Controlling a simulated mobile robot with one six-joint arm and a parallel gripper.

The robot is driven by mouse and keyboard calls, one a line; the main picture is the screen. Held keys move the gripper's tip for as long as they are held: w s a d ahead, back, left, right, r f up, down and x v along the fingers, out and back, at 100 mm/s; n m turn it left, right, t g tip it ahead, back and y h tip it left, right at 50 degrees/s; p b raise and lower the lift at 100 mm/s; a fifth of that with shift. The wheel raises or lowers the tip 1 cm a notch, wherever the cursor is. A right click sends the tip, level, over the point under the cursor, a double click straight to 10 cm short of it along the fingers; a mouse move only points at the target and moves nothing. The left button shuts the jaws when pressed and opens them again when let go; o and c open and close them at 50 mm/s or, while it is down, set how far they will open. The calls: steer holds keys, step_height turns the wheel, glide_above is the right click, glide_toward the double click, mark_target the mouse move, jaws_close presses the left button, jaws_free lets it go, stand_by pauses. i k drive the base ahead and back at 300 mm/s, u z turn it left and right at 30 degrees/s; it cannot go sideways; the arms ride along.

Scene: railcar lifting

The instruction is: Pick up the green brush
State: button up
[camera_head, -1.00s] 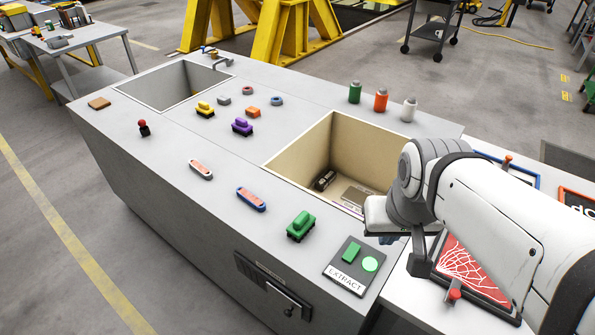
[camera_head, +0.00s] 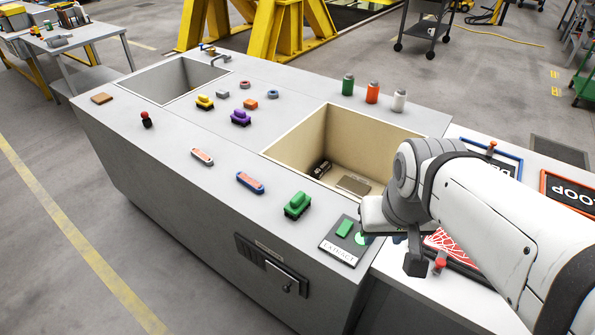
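The green brush (camera_head: 298,205), a dark-bristled block with a green handle on top, stands on the grey counter (camera_head: 165,165) near its front edge. It is left of the extract plate (camera_head: 341,243), which carries a green block and a round green button. My gripper (camera_head: 414,262) is at the right, at the end of my white arm, over the right end of the counter and clear of the brush. The gripper partly covers the round button. Its fingers are mostly hidden by the wrist, so its opening does not show.
An open basin (camera_head: 345,140) with small items inside lies behind the brush. A blue-rimmed pad (camera_head: 250,182) is left of the brush. Purple (camera_head: 241,118) and yellow (camera_head: 204,102) brushes stand farther back. Three bottles (camera_head: 372,93) line the back edge. Bare counter surrounds the green brush.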

mark_target(300, 202)
steer(key=u, duration=0.15)
steer(key=k, duration=0.25)
steer(key=z, duration=2.8)
steer(key=k, duration=1.2)
steer(key=u, duration=2.15)
steer(key=i, duration=1)
steer(key=u, duration=0.05)
